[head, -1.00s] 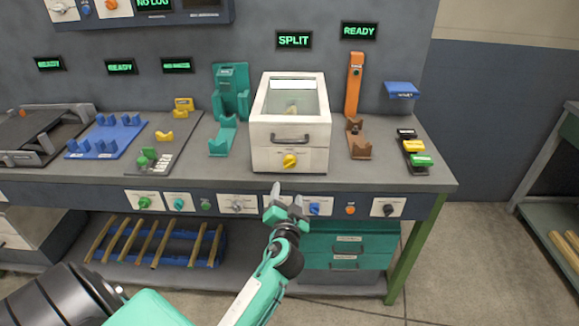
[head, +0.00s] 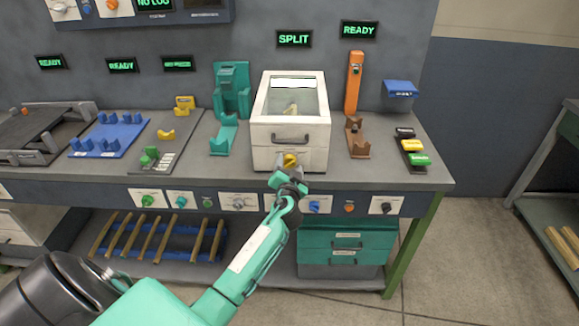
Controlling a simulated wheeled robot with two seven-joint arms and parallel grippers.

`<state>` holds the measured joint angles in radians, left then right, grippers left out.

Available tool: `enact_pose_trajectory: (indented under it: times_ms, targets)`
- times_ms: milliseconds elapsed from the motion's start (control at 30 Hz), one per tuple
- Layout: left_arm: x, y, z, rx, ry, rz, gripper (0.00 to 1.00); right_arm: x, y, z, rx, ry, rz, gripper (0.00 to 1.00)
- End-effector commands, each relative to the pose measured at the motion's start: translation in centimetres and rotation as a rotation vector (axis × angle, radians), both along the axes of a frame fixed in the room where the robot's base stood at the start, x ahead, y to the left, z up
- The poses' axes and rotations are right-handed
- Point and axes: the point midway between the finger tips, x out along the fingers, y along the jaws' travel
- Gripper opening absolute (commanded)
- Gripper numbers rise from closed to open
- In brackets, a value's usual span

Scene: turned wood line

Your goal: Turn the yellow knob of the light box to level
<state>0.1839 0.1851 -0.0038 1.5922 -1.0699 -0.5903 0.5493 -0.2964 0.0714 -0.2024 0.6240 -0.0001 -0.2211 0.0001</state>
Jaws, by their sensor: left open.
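The light box (head: 262,136) is a cream box with a glass top and a grey handle, standing on the bench. Something pale and yellowish shows behind its glass. The yellow knob (head: 290,159) is on the lower front of the box, partly hidden by my left gripper. My left gripper (head: 288,170) is open, with its fingers up at the knob, one to either side of its lower part. I cannot tell whether the fingers touch it. The knob's exact angle is hard to read. My right gripper is not in view.
The bench front edge carries a row of knobs, including a blue one (head: 314,207) close to my left wrist. A brown and orange stand (head: 355,108) is right of the box, a teal stand (head: 231,92) left. A sign reads SPLIT (head: 294,39).

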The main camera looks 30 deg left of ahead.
Motion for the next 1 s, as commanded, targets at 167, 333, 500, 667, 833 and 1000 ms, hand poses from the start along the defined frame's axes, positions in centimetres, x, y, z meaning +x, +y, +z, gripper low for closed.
enact_pose_trajectory:
  times_ms: [167,333,500,667,833,1000]
  targets:
    - [0.0,0.0,0.0,0.000,0.000,0.000,0.53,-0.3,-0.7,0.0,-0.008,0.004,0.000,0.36]
    - [0.0,0.0,0.0,0.000,0.000,0.000,0.20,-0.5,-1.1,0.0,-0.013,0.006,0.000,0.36]
    - [0.0,0.0,0.0,-0.002,-0.001,0.000,0.14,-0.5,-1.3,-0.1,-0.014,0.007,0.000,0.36]
    - [0.0,-0.1,-0.2,-0.015,-0.008,-0.001,0.14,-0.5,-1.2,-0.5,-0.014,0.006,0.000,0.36]
    - [0.0,-0.1,-0.3,-0.050,-0.030,-0.001,0.14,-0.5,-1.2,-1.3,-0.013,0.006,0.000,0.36]
    - [0.0,-0.1,-0.4,-0.108,-0.066,0.000,0.14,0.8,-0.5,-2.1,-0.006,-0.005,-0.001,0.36]
